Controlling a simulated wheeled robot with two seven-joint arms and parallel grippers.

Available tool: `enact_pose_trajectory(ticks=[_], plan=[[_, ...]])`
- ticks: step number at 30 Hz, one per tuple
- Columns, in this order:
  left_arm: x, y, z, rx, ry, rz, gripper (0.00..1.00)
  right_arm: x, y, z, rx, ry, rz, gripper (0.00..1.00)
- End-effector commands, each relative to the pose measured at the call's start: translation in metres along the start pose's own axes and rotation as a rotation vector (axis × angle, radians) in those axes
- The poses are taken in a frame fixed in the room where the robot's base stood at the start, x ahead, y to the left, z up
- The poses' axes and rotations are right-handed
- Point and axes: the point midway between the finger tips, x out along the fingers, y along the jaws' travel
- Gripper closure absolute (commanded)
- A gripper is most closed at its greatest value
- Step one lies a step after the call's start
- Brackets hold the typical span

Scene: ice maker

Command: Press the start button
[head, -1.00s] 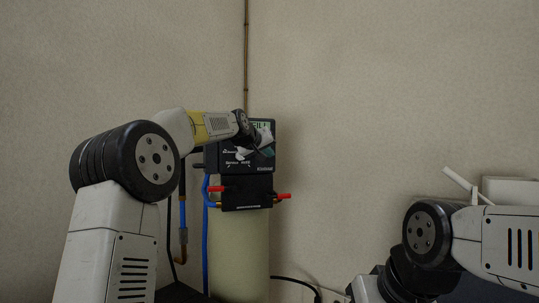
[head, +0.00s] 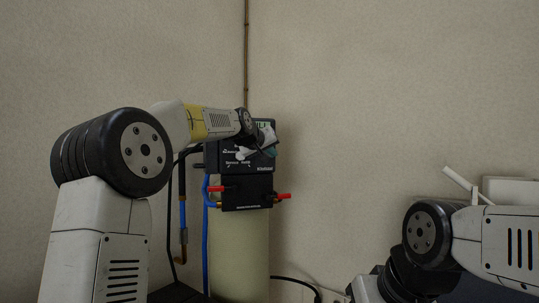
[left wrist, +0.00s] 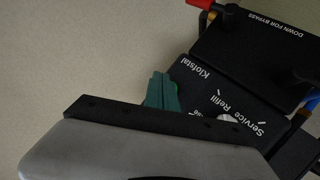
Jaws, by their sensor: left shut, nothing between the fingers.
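My right gripper is not in view.
A black bypass block (head: 246,194) with red handles (head: 283,196) sits below the panel on the pale tank (head: 240,250). Blue pipes (head: 205,240) run down its left side. The wall is close behind. A pale knob (left wrist: 226,118) is near the fingers.

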Motion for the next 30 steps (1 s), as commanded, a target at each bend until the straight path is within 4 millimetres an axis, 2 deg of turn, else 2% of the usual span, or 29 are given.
enact_pose_trajectory(ticks=[12,30], plan=[[-0.027,0.019,0.019,0.000,-0.001,0.001,1.00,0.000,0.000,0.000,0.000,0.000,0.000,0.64],[-0.028,0.020,0.021,0.000,-0.001,0.000,1.00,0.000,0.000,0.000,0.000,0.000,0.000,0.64]])
